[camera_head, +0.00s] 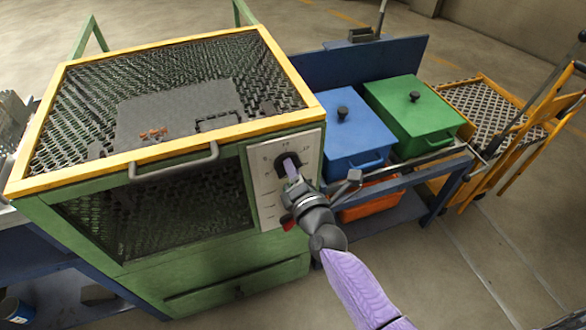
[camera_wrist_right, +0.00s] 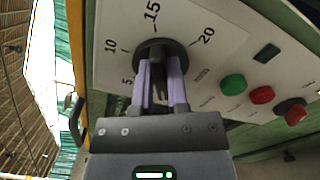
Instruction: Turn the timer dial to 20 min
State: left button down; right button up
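The timer dial (camera_head: 287,160) is a round black knob on the white control panel (camera_head: 268,196) at the furnace's front right. In the right wrist view the dial (camera_wrist_right: 178,52) has the numbers 5, 10, 15 and 20 around it. The two purple fingers of my right gripper (camera_wrist_right: 159,82) lie on either side of the dial's dark grip bar and seem to close on it. The fingers hide part of the dial, and I cannot tell which number its pointer marks. In the head view my right gripper (camera_head: 292,172) reaches the dial from below. My left gripper is not in view.
A green button (camera_wrist_right: 233,85), a red button (camera_wrist_right: 262,95) and a red-and-black knob (camera_wrist_right: 291,112) sit beside the dial. The furnace handle (camera_head: 173,163) projects at the front. A blue box (camera_head: 352,130) and a green box (camera_head: 415,112) stand on the bench at right.

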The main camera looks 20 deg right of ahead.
grip_shut()
